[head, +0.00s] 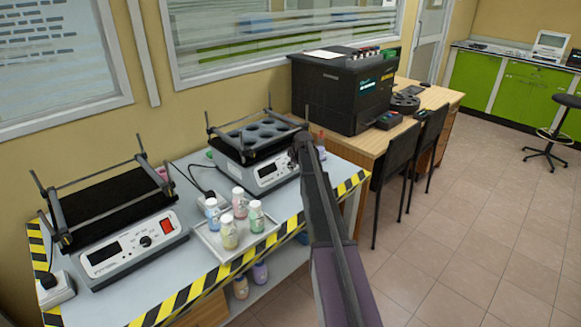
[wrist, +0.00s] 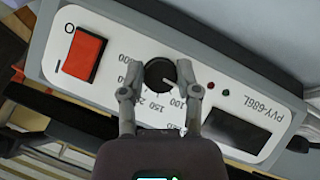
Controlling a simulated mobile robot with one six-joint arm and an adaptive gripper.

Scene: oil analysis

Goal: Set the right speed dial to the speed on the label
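The right shaker (head: 268,172) has a grey front panel and a black top with round wells. In the wrist view its panel shows upside down, with a black round speed dial (wrist: 158,74) ringed by numbers. A pale mark on the dial's lower right edge points near 100. My gripper (wrist: 161,68) has its two grey fingers on either side of the dial, apart, with the dial between them. I cannot tell whether they touch it. In the head view my gripper (head: 303,150) is at the right shaker's front, and my arm hides the dial. No readable speed label shows.
The red switch (wrist: 86,53) and dark display (wrist: 232,135) flank the dial. A left shaker (head: 130,245) stands on the same bench. A tray (head: 214,243) of several bottles lies in front. A large black machine (head: 343,92) stands on a wooden desk behind right.

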